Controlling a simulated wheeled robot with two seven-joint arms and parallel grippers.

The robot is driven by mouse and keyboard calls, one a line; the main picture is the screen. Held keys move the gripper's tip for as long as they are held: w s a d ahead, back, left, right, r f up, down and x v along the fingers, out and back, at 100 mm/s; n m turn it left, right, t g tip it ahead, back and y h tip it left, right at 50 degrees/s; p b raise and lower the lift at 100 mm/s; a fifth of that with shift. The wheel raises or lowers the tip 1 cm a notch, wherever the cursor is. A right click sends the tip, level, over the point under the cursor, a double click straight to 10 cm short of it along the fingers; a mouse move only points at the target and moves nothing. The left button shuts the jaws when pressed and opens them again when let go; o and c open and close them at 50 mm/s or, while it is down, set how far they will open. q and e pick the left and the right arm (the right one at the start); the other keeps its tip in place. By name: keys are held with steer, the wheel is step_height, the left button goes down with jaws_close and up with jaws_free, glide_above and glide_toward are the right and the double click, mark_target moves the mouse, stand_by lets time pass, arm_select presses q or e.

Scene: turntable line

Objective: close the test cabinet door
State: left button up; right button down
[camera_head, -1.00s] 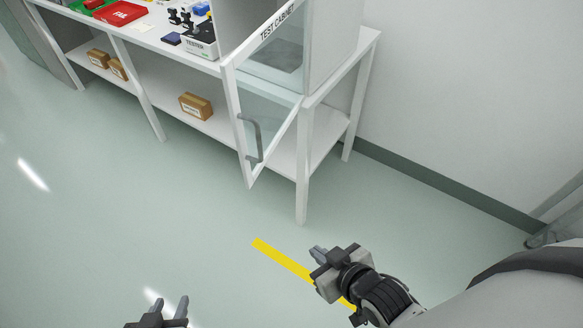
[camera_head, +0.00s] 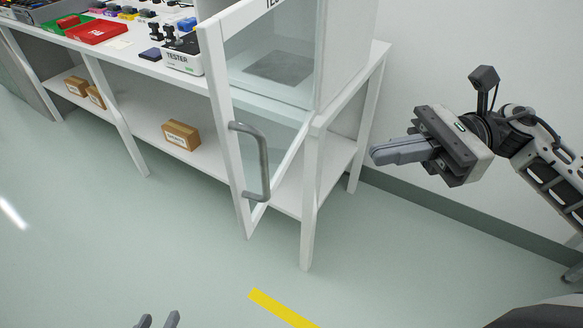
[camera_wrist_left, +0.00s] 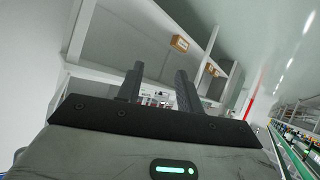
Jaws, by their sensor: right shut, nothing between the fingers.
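The test cabinet door (camera_head: 221,105) is a white frame with a clear pane and a grey bar handle (camera_head: 257,160). It stands open, swung out toward me past the bench front. The test cabinet (camera_head: 345,55) behind it shows an empty interior with a dark grey mat (camera_head: 280,68). My right gripper (camera_head: 374,155) is shut and empty, raised to the right of the door and apart from it. My left gripper (camera_head: 158,321) is low at the bottom edge, its two fingers apart; in the left wrist view its open fingers (camera_wrist_left: 158,88) have nothing held between them.
The white bench (camera_head: 130,60) carries a tester (camera_head: 183,58), a red bin (camera_head: 97,31) and a green bin (camera_head: 65,24). Cardboard boxes (camera_head: 181,135) lie on its lower shelf. A bench leg (camera_head: 310,210) stands right of the door. The floor in front, with a yellow stripe (camera_head: 280,307), is clear.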

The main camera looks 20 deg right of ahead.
steer(key=p, duration=0.2)
glide_toward(267, 172)
steer(key=a, duration=0.5)
steer(key=shift+w+a+f+p, duration=0.45)
steer(key=shift+w+a, duration=0.2)
steer(key=shift+a, duration=0.15)
steer(key=shift+w, duration=0.15)
